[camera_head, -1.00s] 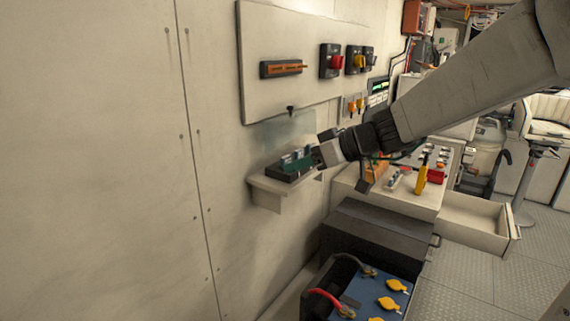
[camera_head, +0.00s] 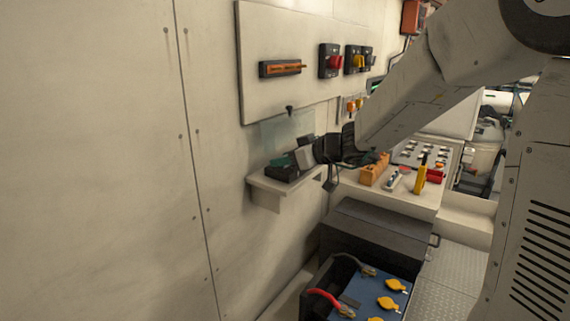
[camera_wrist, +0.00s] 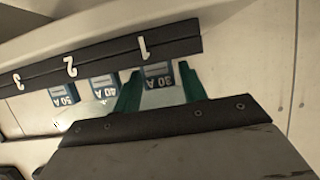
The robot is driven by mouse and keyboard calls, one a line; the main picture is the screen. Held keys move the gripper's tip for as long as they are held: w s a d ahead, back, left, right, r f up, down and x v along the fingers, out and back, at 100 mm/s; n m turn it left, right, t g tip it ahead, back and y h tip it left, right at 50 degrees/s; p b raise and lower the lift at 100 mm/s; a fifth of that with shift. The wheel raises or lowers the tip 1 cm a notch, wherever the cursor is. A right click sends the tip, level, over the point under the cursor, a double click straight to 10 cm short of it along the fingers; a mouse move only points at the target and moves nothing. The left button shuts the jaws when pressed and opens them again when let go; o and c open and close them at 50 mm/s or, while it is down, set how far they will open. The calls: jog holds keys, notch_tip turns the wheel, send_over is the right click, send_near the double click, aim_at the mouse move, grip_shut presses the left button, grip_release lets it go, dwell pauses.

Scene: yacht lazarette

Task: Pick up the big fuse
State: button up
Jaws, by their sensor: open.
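A black fuse holder (camera_wrist: 105,62) marked 1, 2 and 3 crosses the upper part of the wrist view. Blue-and-white fuses sit in it: one at 1 (camera_wrist: 158,76), seemingly marked 30 A, one at 2 marked 40 A (camera_wrist: 104,88), and one at 3 (camera_wrist: 63,97), seemingly marked 50 A. They look alike in size, so I cannot tell which is the big fuse. My gripper (camera_wrist: 160,92) is open, its green fingers on either side of the fuse at 1; contact is unclear.
The holder stands on a small wall shelf (camera_head: 270,190), with a clear pane (camera_head: 285,130) behind it. A switch panel (camera_head: 300,95) is above. To the right is a counter (camera_head: 400,196) with an orange block and tools. Below are a dark box (camera_head: 375,230) and a battery (camera_head: 370,292).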

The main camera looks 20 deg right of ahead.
jog(key=c, duration=0.7)
jog(key=shift+r, duration=0.1)
